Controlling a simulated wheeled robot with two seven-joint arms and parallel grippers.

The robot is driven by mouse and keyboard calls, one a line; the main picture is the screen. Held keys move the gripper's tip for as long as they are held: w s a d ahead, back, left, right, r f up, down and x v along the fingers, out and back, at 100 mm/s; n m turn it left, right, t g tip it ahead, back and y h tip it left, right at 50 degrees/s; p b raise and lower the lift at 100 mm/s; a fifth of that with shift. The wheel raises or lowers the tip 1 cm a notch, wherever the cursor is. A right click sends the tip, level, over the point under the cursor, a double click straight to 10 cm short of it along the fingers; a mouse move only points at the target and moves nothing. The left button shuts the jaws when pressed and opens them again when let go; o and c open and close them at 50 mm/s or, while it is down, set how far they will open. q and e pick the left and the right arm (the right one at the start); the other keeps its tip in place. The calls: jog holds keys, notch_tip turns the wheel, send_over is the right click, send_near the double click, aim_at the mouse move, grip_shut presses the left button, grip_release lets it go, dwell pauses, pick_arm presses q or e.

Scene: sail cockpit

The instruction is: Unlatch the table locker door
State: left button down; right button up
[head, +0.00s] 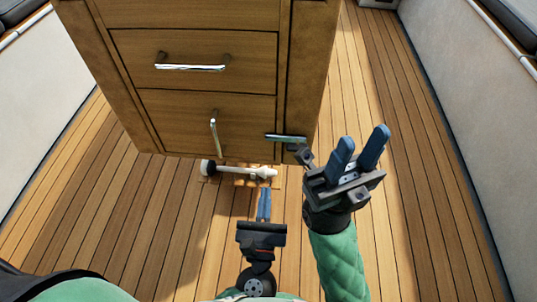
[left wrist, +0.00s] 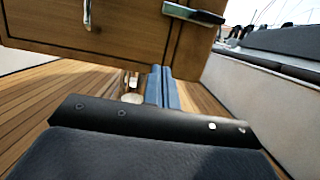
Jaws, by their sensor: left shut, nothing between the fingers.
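The table locker door (head: 165,122) is a wooden panel low on the locker, with an upright metal handle (head: 214,133). The handle also shows at the top of the left wrist view (left wrist: 87,14). A metal latch bar (head: 283,137) lies horizontally across the door's right edge and the frame; it also shows at the top of the left wrist view (left wrist: 193,13). My left gripper (head: 264,191) is shut and empty, below and apart from the latch; its fingers show in the left wrist view (left wrist: 160,72). My right gripper (head: 359,140) is open and empty, right of the latch.
A drawer with a horizontal metal handle (head: 190,68) is above the door. A white post-like object (head: 240,171) lies under the locker's front edge. The plank floor (head: 385,85) is clear on both sides. Pale bench walls (head: 480,90) stand at left and right.

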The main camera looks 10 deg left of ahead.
aim_at(270, 145)
pick_arm(q)
jog(key=x, duration=0.9)
jog(key=shift+s+r, duration=0.2)
jog(key=shift+r, duration=1.75)
jog(key=shift+a+r+m+p, duration=0.1)
jog(key=shift+r+m+p, duration=0.15)
jog(key=shift+p, duration=0.55)
